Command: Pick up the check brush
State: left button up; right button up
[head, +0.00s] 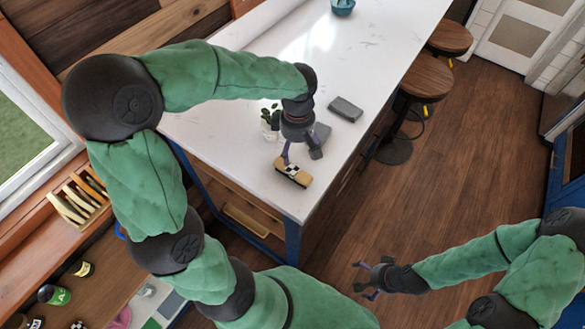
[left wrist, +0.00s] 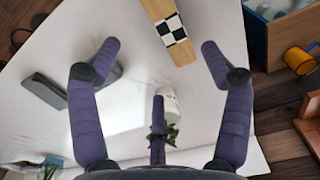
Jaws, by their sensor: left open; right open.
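The check brush (head: 293,171) is a tan wooden block with a black-and-white checkered band. It lies on the white counter near its front corner. In the left wrist view the brush (left wrist: 162,12) is at the top centre, partly cut off by the frame edge. My left gripper (head: 300,155) is just above and behind the brush, pointing down. In the left wrist view its fingers (left wrist: 160,48) are spread wide, with nothing between them; the brush lies past the fingertips. My right gripper (head: 364,280) is open and empty, over the floor away from the counter.
A small plant in a white pot (head: 267,126) stands close to my left gripper. A grey block (head: 345,109) lies on the counter, and another (head: 321,132) is partly hidden behind the gripper. A teal bowl (head: 343,7) is far back. Stools (head: 427,78) stand right of the counter.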

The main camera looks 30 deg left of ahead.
aim_at(295, 168)
pick_arm(q)
jog(key=f, duration=1)
jog(key=shift+s+f+b, duration=0.15)
jog(key=shift+s+b, duration=0.15)
jog(key=shift+b, duration=0.1)
jog(key=c, duration=1.3)
